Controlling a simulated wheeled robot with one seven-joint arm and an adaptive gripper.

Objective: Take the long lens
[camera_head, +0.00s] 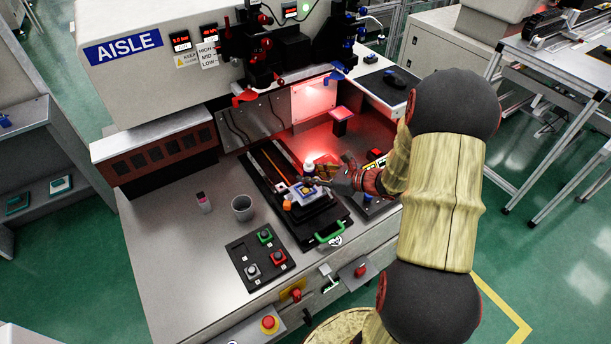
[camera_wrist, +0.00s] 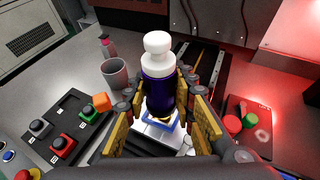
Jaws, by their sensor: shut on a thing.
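A dark blue cylinder with a stepped white top, which I take to be the long lens (camera_wrist: 158,88), stands upright between the yellow-padded fingers of my gripper (camera_wrist: 165,98) in the wrist view. The fingers are shut on its sides. In the head view, its white top (camera_head: 309,166) shows just left of my gripper (camera_head: 322,180). Below it is a white and blue holder (camera_wrist: 152,134) on the black slide. The lens's lower end is partly hidden by the fingers, and I cannot tell whether it touches the holder.
An orange block (camera_wrist: 101,102) sits beside the holder. A grey cup (camera_head: 242,208), a small pink-capped bottle (camera_head: 203,202) and a button box (camera_head: 243,247) stand on the bench to the left. A green handle (camera_head: 330,234) is at the slide's front. A red-lit machine overhangs the back.

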